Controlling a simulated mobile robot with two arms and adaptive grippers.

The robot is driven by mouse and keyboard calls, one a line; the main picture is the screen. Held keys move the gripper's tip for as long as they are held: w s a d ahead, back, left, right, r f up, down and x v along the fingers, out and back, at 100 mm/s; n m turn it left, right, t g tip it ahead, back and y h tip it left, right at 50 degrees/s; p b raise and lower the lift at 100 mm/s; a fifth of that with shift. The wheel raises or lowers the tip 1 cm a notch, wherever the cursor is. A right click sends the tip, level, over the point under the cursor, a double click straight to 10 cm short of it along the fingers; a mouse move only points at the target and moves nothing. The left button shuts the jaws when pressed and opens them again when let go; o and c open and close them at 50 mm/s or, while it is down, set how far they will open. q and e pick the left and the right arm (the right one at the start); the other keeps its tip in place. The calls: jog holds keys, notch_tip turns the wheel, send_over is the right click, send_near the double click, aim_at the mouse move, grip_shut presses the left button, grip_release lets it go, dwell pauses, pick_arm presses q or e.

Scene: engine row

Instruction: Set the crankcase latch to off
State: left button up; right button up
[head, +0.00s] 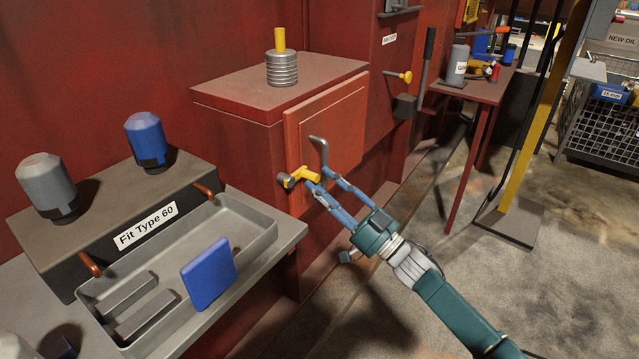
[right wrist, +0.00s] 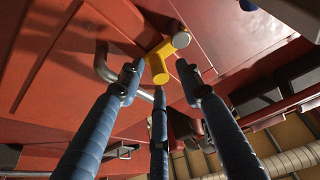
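The yellow latch (head: 302,176) sits on the front of the red door panel (head: 340,125), near its lower left. It looks like a short yellow bar with a grey-ended pivot. My right gripper (head: 318,184) reaches up to it from the lower right. In the right wrist view, the blue fingers of the gripper (right wrist: 158,85) are spread, with the yellow latch (right wrist: 158,68) just beyond and between their tips. I cannot tell whether a finger touches it. Any on or off marking is not visible. My left gripper is not in view.
A bent grey door handle (head: 319,152) stands close beside the fingers. A metal tray (head: 255,250) on the left bench holds a blue block (head: 208,273). Open floor lies to the right.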

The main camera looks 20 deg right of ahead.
jog(key=shift+w+a+r, duration=0.2)
jog(key=shift+w+a, duration=0.15)
jog(key=shift+w, duration=0.2)
grip_shut()
